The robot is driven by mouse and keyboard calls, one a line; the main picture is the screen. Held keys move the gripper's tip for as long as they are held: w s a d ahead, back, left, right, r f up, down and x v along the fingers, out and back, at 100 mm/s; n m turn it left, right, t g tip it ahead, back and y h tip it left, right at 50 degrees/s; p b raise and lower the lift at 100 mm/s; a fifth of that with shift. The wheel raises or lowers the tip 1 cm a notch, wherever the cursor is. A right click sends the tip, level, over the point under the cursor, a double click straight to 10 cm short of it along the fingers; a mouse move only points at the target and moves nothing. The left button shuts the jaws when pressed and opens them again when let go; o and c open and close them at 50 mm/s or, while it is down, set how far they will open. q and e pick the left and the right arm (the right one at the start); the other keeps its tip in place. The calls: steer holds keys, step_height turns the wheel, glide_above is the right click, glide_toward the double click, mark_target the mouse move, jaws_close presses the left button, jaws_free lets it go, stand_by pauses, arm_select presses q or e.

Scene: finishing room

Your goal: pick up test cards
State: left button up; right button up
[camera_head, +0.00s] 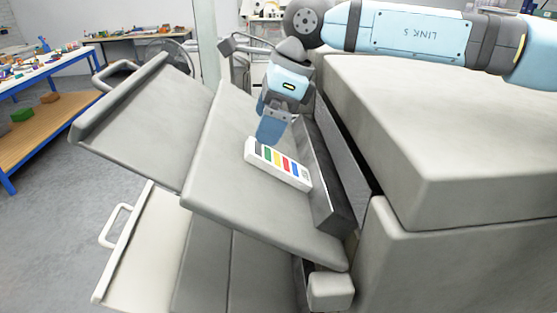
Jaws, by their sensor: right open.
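The test cards show as a white block (296,178) with a row of coloured patches, among them green, yellow, red and blue. It lies on a tilted grey panel (225,185) of a large grey machine. My right gripper (270,137) points down at the far left end of the block, with its fingers over or right beside it. I cannot tell whether the fingers touch it. The right gripper is open, though the gap between its fingers is hard to see from here. My left gripper is not in view.
The machine's thick grey body (450,130) stands to the right, with a dark gap beside the panel. Another tilted panel with a handle (115,73) is at the left. Behind are a blue-framed workbench (50,68) and a fan (168,55). Open floor lies at the left.

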mark_target(257, 148)
steer(key=shift+a+f, duration=0.1)
steer(key=shift+f, duration=0.1)
steer(key=p+x, duration=0.2)
steer(key=x, duration=0.2)
steer(key=shift+f, duration=0.2)
steer(key=shift+w+f, duration=0.1)
steer(key=shift+f, duration=0.15)
steer(key=shift+c, duration=1.3)
steer(key=c, duration=0.8)
steer(key=shift+r, duration=0.1)
